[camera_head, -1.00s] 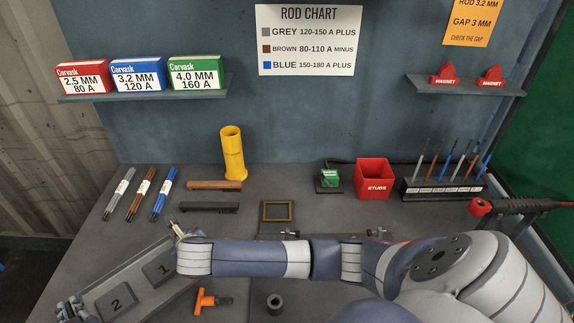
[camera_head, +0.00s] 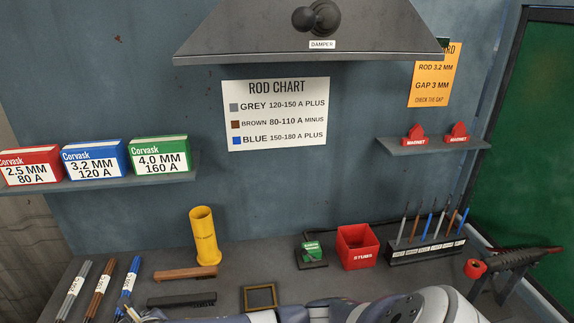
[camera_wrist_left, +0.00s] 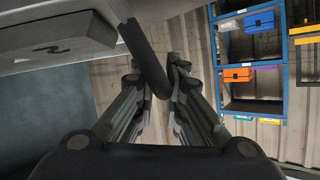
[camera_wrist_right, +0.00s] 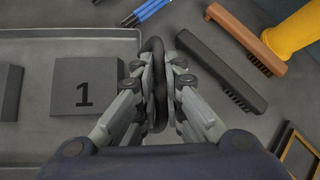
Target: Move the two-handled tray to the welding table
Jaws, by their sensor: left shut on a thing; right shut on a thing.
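The grey two-handled tray shows in the right wrist view (camera_wrist_right: 75,36) with a dark block marked 1 (camera_wrist_right: 86,86) in it. In the left wrist view part of the tray (camera_wrist_left: 100,12) shows with a block marked 2 (camera_wrist_left: 50,50). My right gripper (camera_wrist_right: 157,90) is shut on one dark bar handle (camera_wrist_right: 154,48) of the tray. My left gripper (camera_wrist_left: 158,82) is shut on the other dark handle (camera_wrist_left: 143,45). In the head view the tray and left gripper are out of frame. I cannot tell whether the tray touches the bench.
A dark brush (camera_head: 181,301), a brown brush (camera_head: 185,273), a yellow tube (camera_head: 205,237) and rod bundles (camera_head: 102,289) lie or stand near the tray side. A red stubs bin (camera_head: 357,248) and rod rack (camera_head: 427,250) stand right. A blue shelf rack (camera_wrist_left: 282,85) shows behind the left gripper.

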